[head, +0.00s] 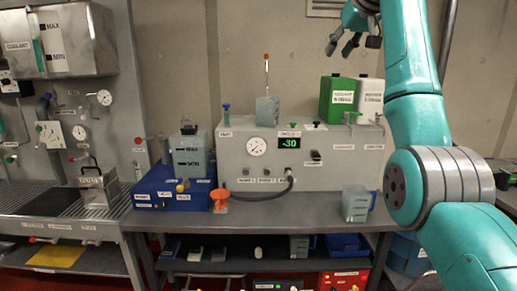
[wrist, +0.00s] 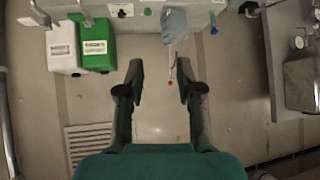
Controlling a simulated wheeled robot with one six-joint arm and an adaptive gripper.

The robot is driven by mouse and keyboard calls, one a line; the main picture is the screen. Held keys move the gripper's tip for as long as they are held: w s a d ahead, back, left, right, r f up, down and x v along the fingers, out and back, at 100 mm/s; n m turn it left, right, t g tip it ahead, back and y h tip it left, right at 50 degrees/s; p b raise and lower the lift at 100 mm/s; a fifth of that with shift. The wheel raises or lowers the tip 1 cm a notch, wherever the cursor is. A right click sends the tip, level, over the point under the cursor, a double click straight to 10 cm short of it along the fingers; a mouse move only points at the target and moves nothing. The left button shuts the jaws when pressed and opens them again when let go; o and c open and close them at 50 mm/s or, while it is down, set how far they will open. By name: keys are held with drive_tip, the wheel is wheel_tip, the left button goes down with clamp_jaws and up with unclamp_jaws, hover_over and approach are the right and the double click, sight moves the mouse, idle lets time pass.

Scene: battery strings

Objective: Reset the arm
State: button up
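My teal arm rises on the right side of the head view and folds over at the top. My gripper (head: 342,50) hangs near the top of the head view, in front of the wall and above the grey test unit (head: 230,150). In the wrist view my gripper (wrist: 160,68) has its two dark fingers spread wide apart with nothing between them. It touches nothing that I can see.
On the grey unit stand a green container (head: 338,98), a white container (head: 370,102) and a grey-blue vessel (head: 267,111). A clear jug (head: 356,204) stands on the bench near my arm. A blue box (head: 172,186) sits left. The wall area around my gripper is free.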

drive_tip(key=w+f, duration=0.3)
drive_tip(key=f, duration=0.9)
drive_tip(key=w+f+m+t, duration=0.1)
drive_tip(key=w+f, duration=0.1)
drive_tip(key=f, duration=0.9)
drive_tip(key=w+f, duration=0.3)
drive_tip(key=f, duration=0.9)
drive_tip(key=s+f+t, duration=0.1)
drive_tip(key=s+f, duration=0.4)
drive_tip(key=f, duration=0.6)
drive_tip(key=s+a+f+m+h, duration=0.1)
drive_tip(key=s+f, duration=0.5)
drive_tip(key=f, duration=0.6)
drive_tip(key=s+f+t, duration=0.1)
drive_tip(key=s+f, duration=0.4)
drive_tip(key=f, duration=0.6)
drive_tip(key=s+f+h, duration=0.1)
drive_tip(key=s+f, duration=0.5)
drive_tip(key=s, duration=0.6)
drive_tip(key=s+f, duration=0.6)
drive_tip(key=s, duration=0.6)
drive_tip(key=s+r+t, duration=0.1)
drive_tip(key=s+r, duration=0.1)
drive_tip(key=s, duration=1.6)
drive_tip(key=s+a+r+t, duration=0.1)
drive_tip(key=s+r, duration=1.3)
drive_tip(key=s, duration=0.5)
